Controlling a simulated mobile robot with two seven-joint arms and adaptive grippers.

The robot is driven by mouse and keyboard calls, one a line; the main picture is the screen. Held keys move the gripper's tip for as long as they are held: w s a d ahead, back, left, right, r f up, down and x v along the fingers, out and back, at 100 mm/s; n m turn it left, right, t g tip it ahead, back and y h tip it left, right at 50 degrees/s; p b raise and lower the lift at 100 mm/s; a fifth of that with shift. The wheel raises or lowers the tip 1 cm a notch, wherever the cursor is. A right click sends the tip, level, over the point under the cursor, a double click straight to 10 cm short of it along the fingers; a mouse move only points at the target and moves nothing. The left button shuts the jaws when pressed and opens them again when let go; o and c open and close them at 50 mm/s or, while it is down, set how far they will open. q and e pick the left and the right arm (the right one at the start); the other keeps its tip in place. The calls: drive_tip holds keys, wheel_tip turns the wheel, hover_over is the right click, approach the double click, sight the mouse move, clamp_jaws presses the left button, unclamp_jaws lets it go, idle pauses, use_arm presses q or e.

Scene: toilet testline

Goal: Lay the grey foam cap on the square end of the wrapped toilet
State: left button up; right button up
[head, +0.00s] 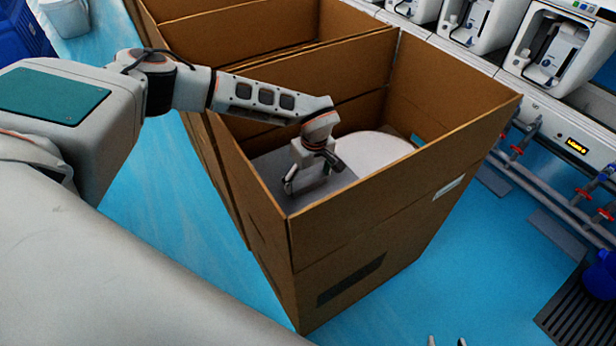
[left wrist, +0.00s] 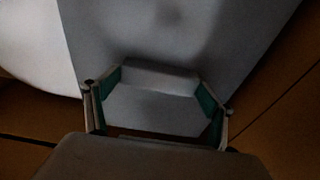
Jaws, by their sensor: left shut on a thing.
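The wrapped toilet (head: 372,150) lies inside a tall open cardboard box, its white rounded end toward the right. The grey foam cap (head: 272,168) is a flat slab inside the box at the toilet's left end. My left gripper (head: 312,182) reaches down into the box and is shut on the cap. In the left wrist view, its green-padded fingers (left wrist: 158,90) flank a raised pale block on the grey cap (left wrist: 195,35); white toilet (left wrist: 35,50) shows beside it. Whether the cap touches the toilet is hidden. My right gripper (head: 446,341) shows only two separated fingertips at the bottom edge.
The cardboard box (head: 370,235) has high walls close around my left gripper. Another open box (head: 225,30) adjoins it behind. A line with white units (head: 555,50) and pipes runs along the right. Blue floor (head: 450,270) is clear in front.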

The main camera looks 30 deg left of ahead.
idle(0.3)
use_arm(q)
drive_tip(key=o, duration=1.6)
drive_tip(key=r, duration=0.4)
drive_tip(key=d+r, duration=0.1)
drive_tip(key=r, duration=0.3)
drive_tip(key=s+r, duration=0.1)
drive_tip(key=r, duration=0.2)
drive_tip(key=shift+d+r, duration=0.3)
drive_tip(key=shift+r, duration=0.1)
